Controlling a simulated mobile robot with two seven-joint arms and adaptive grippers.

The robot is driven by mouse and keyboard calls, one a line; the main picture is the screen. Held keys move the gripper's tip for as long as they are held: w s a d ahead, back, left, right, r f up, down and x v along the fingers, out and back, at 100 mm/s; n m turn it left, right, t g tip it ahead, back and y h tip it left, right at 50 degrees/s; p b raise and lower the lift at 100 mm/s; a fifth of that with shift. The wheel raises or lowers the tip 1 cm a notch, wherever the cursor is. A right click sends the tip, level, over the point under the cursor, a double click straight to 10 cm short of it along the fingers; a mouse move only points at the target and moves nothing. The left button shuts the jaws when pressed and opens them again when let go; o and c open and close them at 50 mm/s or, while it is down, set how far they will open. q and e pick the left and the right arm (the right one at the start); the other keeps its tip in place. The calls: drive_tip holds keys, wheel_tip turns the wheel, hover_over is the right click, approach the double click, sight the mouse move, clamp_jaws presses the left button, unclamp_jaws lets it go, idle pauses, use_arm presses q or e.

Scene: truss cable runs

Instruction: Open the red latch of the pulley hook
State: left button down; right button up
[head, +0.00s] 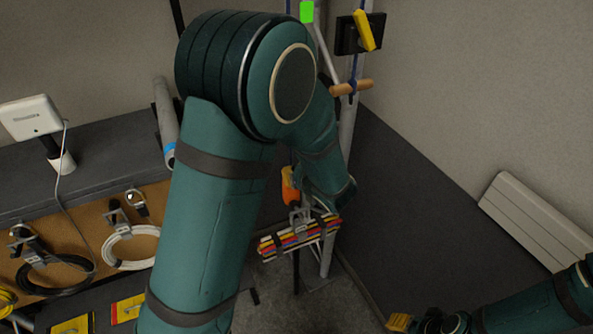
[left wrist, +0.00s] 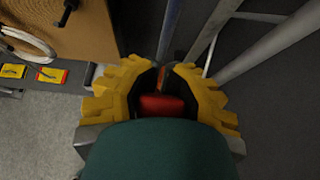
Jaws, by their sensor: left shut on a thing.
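In the left wrist view the two yellow fingers of my left gripper (left wrist: 160,76) close in on a red part (left wrist: 162,105), which appears to be the red latch. My left gripper is shut on it. The wrist casing hides its lower portion, and I cannot tell the latch's angle. My right gripper (head: 398,322) is partly visible at the bottom right, away from the hook.
A strapped bundle of coloured cables (head: 300,236) hangs below my left forearm. A metal truss pole (head: 347,130) carries a wooden handle (head: 352,87) on a blue rope. Coiled cables, including a white one (head: 131,247), hang on a board at left. A white heater (head: 535,222) is at right.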

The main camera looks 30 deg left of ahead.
idle(0.8)
use_arm(q)
drive_tip(key=c, duration=0.6)
unclamp_jaws()
drive_tip(key=shift+d+r, duration=0.1)
drive_tip(key=shift+d, duration=0.05)
drive_tip(key=shift+s, duration=0.1)
drive_tip(key=v, duration=1.1)
drive_tip(key=shift+s+d+r, duration=0.2)
drive_tip(key=shift+d, duration=0.1)
